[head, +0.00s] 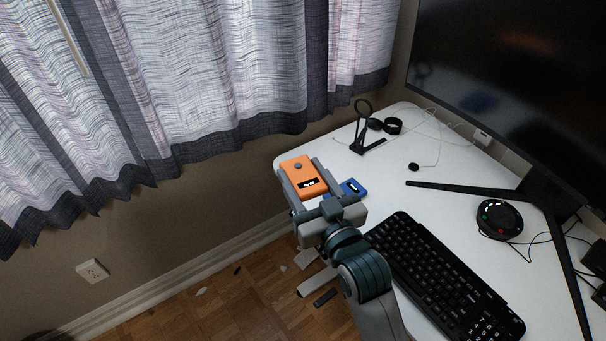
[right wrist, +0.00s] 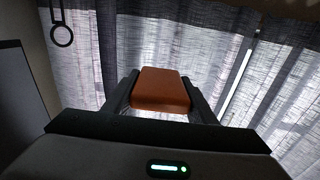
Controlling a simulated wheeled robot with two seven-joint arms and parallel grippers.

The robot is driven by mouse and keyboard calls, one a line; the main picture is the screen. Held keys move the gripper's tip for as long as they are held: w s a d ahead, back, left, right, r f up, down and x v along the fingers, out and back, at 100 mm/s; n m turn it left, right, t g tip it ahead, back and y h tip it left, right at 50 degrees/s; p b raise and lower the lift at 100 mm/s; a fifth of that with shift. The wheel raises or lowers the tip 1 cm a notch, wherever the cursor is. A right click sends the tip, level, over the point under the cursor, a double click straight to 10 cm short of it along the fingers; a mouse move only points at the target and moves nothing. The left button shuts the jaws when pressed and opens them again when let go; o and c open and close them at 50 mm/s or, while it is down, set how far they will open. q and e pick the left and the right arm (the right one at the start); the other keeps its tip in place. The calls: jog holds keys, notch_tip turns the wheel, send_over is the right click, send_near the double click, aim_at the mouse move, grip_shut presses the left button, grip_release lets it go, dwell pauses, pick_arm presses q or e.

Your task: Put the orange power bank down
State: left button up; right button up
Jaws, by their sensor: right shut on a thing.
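The orange power bank (head: 299,174) is a flat block with a grey round button and a small dark display. My right gripper (head: 305,178) is shut on it, with one finger along each long side. It is at the left edge of the white desk (head: 401,183) in the head view; whether it touches the desktop, I cannot tell. In the right wrist view the power bank (right wrist: 161,90) sits between the two dark fingers (right wrist: 160,95). My left gripper is in neither view.
A blue object (head: 353,188) lies just right of the gripper, partly hidden. A black keyboard (head: 436,275) is to the lower right. A black stand (head: 365,127) is farther back. A round black device (head: 499,218) and monitor (head: 520,70) are at right.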

dwell(0.3)
jog(key=s+d+f+m+t+h, duration=0.1)
jog(key=s+d+h, duration=0.3)
jog(key=d, duration=0.7)
jog(key=s+d+m+t+h, duration=0.1)
jog(key=s+d+m+h, duration=0.3)
jog(key=d, duration=0.7)
jog(key=shift+s+d+f, duration=0.25)
jog(key=shift+s+f, duration=0.1)
jog(key=shift+s, duration=0.3)
